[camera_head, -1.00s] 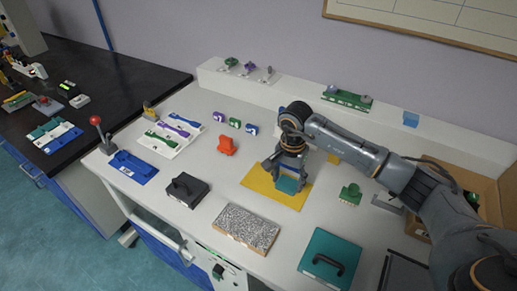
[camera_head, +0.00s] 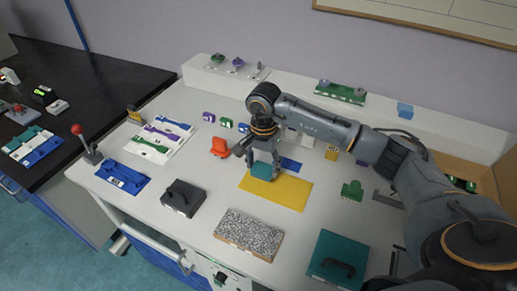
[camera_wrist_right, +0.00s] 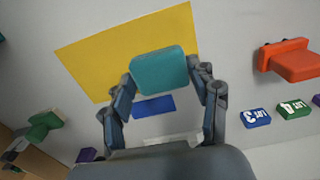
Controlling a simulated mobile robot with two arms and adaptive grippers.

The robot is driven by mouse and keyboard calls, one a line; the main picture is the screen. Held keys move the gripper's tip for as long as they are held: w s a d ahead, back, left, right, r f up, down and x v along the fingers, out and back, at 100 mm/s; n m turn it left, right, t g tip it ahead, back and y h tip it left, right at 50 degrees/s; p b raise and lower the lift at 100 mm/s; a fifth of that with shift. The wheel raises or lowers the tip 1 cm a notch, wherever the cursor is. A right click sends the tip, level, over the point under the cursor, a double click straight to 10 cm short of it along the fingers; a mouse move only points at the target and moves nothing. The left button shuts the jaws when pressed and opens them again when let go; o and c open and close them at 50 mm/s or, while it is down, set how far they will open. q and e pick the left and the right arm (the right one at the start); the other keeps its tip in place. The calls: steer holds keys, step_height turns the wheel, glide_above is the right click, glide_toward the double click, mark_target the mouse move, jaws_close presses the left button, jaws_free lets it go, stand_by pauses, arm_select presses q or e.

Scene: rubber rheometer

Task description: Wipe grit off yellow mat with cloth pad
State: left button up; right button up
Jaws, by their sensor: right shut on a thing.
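The yellow mat (camera_head: 285,193) lies flat on the pale bench, and it also shows in the right wrist view (camera_wrist_right: 100,52). My right gripper (camera_head: 263,162) is shut on the teal cloth pad (camera_head: 260,171), which fills the space between its fingers in the right wrist view (camera_wrist_right: 158,72). The pad is over the mat's far left part and overlaps its edge in the wrist view. I cannot tell whether it touches the mat. No grit can be made out on the mat at this size. My left gripper is not in view.
An orange block (camera_head: 220,148) stands left of my gripper. A blue strip (camera_head: 290,164) lies beyond the mat. A speckled slab (camera_head: 249,234), a black handled block (camera_head: 183,198) and a teal handled plate (camera_head: 338,258) lie nearer. A green piece (camera_head: 352,190) stands right of the mat.

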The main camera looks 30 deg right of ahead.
steer(key=r, duration=0.1)
steer(key=s+r+p, duration=0.1)
steer(key=shift+d+r, duration=0.2)
steer(key=shift+r, duration=0.2)
steer(key=shift+w+a+r+p, duration=0.15)
steer(key=shift+r+p, duration=0.2)
steer(key=shift+r, duration=0.2)
steer(key=shift+w+d+r+p, duration=0.1)
steer(key=shift+w+r+p, duration=0.05)
steer(key=shift+r+p, duration=0.3)
steer(key=shift+s+r, duration=0.15)
steer(key=shift+r, duration=0.35)
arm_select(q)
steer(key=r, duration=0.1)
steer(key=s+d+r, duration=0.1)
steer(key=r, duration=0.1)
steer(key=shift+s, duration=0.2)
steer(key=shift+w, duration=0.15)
